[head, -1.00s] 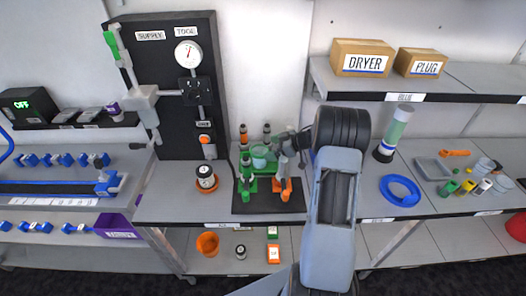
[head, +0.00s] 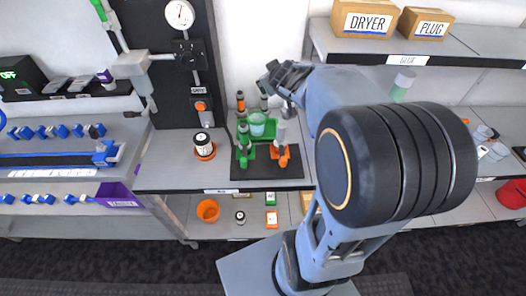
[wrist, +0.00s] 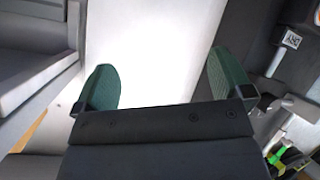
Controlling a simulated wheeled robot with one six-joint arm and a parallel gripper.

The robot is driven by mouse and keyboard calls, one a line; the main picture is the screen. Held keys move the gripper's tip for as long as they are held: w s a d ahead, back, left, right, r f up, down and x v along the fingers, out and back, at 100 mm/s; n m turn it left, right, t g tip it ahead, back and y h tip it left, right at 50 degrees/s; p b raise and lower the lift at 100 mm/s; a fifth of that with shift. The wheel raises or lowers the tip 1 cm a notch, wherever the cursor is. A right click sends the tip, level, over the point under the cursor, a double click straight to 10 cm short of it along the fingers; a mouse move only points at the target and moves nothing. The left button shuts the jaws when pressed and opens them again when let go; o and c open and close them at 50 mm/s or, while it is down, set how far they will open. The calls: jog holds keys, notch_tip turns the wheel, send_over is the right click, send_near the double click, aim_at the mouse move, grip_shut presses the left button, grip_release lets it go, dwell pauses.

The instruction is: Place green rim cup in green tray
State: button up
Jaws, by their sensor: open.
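The clear cup with a green rim (head: 257,119) stands upright at the left part of the green tray (head: 272,131), at the back of the black mat. It appears to be inside the tray, though its base is partly hidden by the green stand in front. My gripper (head: 270,79) is above and behind the cup, near the wall, apart from it. In the wrist view my gripper (wrist: 164,84) has its two green fingertips spread wide with nothing between them. The cup is not visible in that view.
Green (head: 243,155) and orange (head: 282,152) stands are at the mat's front. A black-capped jar (head: 203,142) sits in an orange ring to the left. The black supply panel (head: 160,60) rises at the left. My arm hides much of the right bench.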

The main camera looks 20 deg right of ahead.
jog(key=s+a+f+m+g+y, duration=0.1)
jog(key=s+a+f+g, duration=0.2)
jog(key=s+a, duration=0.4)
jog(key=s+a+f+g+y, duration=0.2)
jog(key=s+a, duration=0.4)
jog(key=s, duration=0.8)
jog(key=f+g, duration=0.1)
jog(key=g, duration=0.1)
jog(key=shift+a+m+g+y, duration=0.3)
jog(key=shift+a+m, duration=0.1)
